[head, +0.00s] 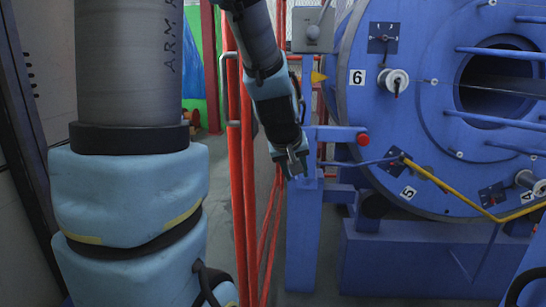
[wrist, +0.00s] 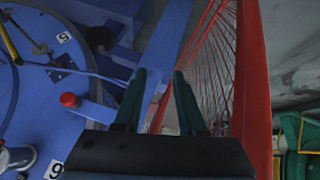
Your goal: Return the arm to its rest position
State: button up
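My arm (head: 272,85) reaches down from the top middle of the head view, in front of the blue strander (head: 438,60). My gripper (head: 294,168) hangs at its lower end, left of the red button (head: 362,139) and close to the red posts. In the wrist view my gripper (wrist: 160,78) shows two dark fingers apart, with nothing held between them. The blue frame and red mesh guard lie beyond the fingers.
Red posts (head: 238,180) stand just left of my gripper. A blue upright (head: 303,235) is below it. A yellow bar (head: 455,192) crosses the strander disc at right. The red mesh guard (wrist: 252,80) runs along the right in the wrist view.

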jog(key=s+a+f+m+g+y, duration=0.25)
jog(key=s+a+f+g, duration=0.35)
jog(key=s+a, duration=0.65)
notch_tip(320, 180, up, 22)
jog(key=t+p, duration=0.1)
jog(key=p, duration=2.2)
jog(key=shift+w+f+n, duration=0.15)
jog(key=shift+w+n, duration=0.2)
jog(key=shift+w, duration=0.05)
jog(key=shift+d, duration=0.1)
jog(key=shift+c, duration=0.2)
